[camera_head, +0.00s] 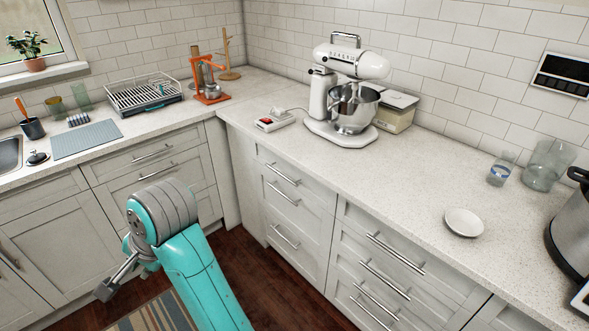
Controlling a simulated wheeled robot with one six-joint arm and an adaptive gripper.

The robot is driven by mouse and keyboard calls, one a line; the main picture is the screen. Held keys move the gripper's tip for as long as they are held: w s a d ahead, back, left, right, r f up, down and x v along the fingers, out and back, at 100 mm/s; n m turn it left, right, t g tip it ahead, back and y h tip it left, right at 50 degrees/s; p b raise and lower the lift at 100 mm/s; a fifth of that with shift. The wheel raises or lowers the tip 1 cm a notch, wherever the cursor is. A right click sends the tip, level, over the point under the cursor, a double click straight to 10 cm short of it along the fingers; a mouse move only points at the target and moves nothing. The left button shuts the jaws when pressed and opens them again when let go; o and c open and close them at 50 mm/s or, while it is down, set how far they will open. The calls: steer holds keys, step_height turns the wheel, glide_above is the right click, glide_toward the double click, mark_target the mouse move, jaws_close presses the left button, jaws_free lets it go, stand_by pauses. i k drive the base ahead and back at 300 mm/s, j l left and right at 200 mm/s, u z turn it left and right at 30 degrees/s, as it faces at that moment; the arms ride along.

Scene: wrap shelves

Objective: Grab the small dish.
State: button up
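The small dish (464,222) is white, round and shallow. It lies flat on the right-hand countertop, close to its front edge, and looks empty. My teal and grey arm rises from the bottom of the picture at the left. The dark end part that appears to be my gripper (104,290) is at the lower left, over the floor and in front of the left cabinets. It is far from the dish and well to its left. Its fingers are too small and turned away to show whether they are open or shut.
A glass tumbler (501,168) and a larger glass jar (547,164) stand behind the dish. A steel cooker (573,235) stands to its right. A white stand mixer (345,92) is further left. The countertop (400,178) between mixer and dish is clear.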

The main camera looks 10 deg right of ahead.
mark_target(462, 222)
steer(key=i+j+z, duration=0.35)
steer(key=j, duration=0.2)
steer(key=i+j+z, duration=0.35)
steer(key=j, duration=0.3)
steer(key=i+j+z, duration=0.2)
steer(key=j, duration=0.15)
steer(key=j+z, duration=0.15)
steer(key=j, duration=0.2)
steer(key=j+z, duration=0.7)
steer(key=j, duration=0.2)
steer(key=k+j+z, duration=0.15)
steer(key=j+z, duration=0.2)
steer(key=k+j+z, duration=0.15)
steer(key=j+z, duration=0.2)
steer(key=k+z, duration=0.1)
steer(key=z, duration=0.9)
